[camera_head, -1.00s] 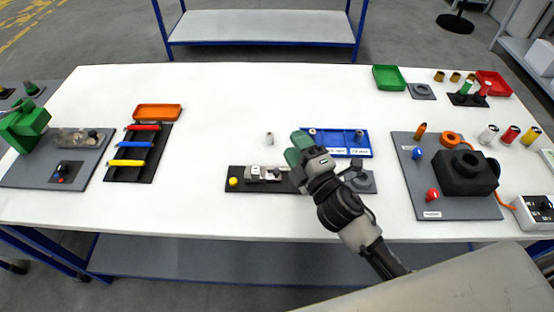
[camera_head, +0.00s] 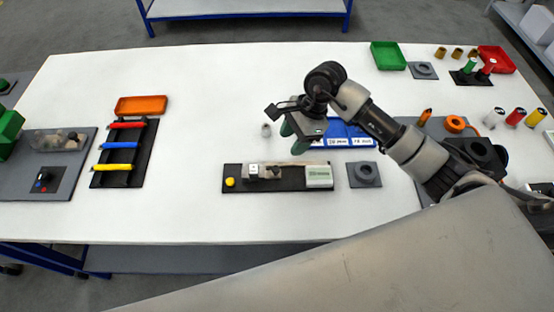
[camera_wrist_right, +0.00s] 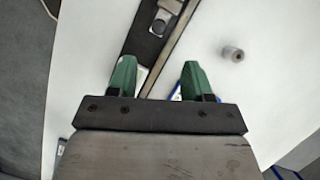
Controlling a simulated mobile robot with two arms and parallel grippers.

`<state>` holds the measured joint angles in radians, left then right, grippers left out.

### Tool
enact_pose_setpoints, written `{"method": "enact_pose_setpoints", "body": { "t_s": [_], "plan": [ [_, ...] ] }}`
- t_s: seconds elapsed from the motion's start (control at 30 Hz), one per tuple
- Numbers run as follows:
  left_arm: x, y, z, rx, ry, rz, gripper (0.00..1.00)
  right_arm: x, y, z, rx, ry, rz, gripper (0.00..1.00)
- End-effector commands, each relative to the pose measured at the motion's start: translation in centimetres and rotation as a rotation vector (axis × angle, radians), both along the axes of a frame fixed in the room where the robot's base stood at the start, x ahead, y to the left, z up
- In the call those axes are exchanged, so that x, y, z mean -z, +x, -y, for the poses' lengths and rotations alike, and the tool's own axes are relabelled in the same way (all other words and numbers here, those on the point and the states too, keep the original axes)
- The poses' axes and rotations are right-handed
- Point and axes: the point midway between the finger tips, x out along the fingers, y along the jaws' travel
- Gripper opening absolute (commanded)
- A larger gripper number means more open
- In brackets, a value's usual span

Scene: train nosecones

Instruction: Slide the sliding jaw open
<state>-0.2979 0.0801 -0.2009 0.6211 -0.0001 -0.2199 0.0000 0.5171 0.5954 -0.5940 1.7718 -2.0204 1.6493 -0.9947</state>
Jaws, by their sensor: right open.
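The vise-like fixture is a long black base (camera_head: 291,186) on the white table, with a yellow knob (camera_head: 230,182) at its left end. Grey metal jaw pieces (camera_head: 270,172) sit on its left half, and a pale block with a green label (camera_head: 319,176) sits at its right end. I cannot tell for sure which piece slides. My right gripper (camera_head: 293,138) is open and empty, above the table behind the fixture. In the wrist view its green fingers (camera_wrist_right: 158,78) stand apart, with the black base (camera_wrist_right: 140,40) and a grey jaw piece (camera_wrist_right: 166,14) beyond them. My left gripper is out of view.
A small grey cylinder (camera_head: 266,130) stands behind the fixture. A blue tray (camera_head: 345,142) lies partly under my right gripper, and a grey ring block (camera_head: 364,174) is right of the fixture.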

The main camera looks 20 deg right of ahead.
Motion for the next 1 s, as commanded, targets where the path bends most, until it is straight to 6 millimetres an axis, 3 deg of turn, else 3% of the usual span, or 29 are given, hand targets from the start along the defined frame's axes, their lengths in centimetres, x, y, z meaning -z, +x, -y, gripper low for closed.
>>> {"method": "enact_pose_setpoints", "body": {
  "t_s": [0.5, 0.93, 1.0],
  "plan": [
    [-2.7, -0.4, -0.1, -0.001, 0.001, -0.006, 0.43, 7.9, -0.5, -3.5, 0.003, 0.008, -0.005, 0.50],
    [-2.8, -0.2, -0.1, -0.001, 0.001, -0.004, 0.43, 9.2, -0.5, -3.9, 0.002, 0.007, -0.002, 0.50],
    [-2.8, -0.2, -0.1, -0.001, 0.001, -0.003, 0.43, 9.2, -0.5, -3.9, 0.002, 0.007, -0.002, 0.42]
  ]
}}
